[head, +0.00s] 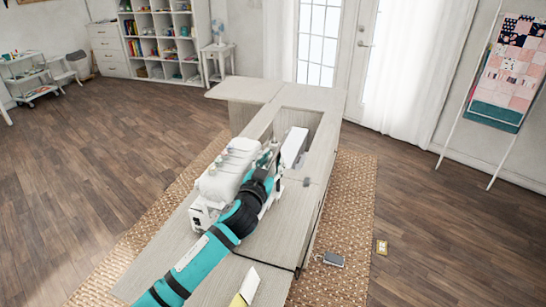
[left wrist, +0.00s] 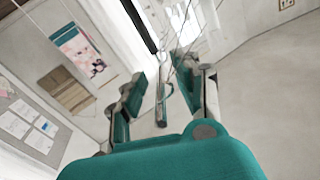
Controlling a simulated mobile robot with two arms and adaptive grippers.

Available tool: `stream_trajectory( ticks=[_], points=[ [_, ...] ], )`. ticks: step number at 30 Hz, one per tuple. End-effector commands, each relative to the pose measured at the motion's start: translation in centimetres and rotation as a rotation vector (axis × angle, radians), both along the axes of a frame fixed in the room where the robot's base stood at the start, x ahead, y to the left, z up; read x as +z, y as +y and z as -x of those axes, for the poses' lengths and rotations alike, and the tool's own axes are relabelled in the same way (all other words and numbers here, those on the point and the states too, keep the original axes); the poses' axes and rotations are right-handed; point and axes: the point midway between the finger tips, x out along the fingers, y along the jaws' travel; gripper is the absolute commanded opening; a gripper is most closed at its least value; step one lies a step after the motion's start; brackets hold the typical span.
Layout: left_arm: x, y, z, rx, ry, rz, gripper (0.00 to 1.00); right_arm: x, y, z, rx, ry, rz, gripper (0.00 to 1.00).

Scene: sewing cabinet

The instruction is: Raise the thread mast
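The white sewing machine (head: 222,182) stands on the pale wood cabinet (head: 262,240) in the head view. My left arm reaches over it from the bottom, and my left gripper (head: 271,157) is at its top, partly covered by the arm. In the left wrist view the left gripper (left wrist: 158,92) has its two teal-padded fingers spread apart. A slim upright piece (left wrist: 162,103), which looks like the thread mast, stands between them, with thin thread-like lines above. Gaps show on both sides of it. My right gripper is not in view.
The cabinet has a square opening (head: 302,119) beyond the machine and a raised leaf (head: 243,89) at the back. A foot pedal (head: 333,259) lies on the woven rug (head: 350,200) at right. A quilt rack (head: 510,65) stands far right. Open floor surrounds the rug.

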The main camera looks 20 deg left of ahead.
Motion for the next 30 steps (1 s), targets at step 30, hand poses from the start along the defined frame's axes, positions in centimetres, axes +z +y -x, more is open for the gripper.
stream_trajectory(
  ticks=[30],
  points=[
    [-0.04,-0.04,-1.16,0.000,0.001,0.000,0.00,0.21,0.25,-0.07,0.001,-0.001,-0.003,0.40]
  ],
)
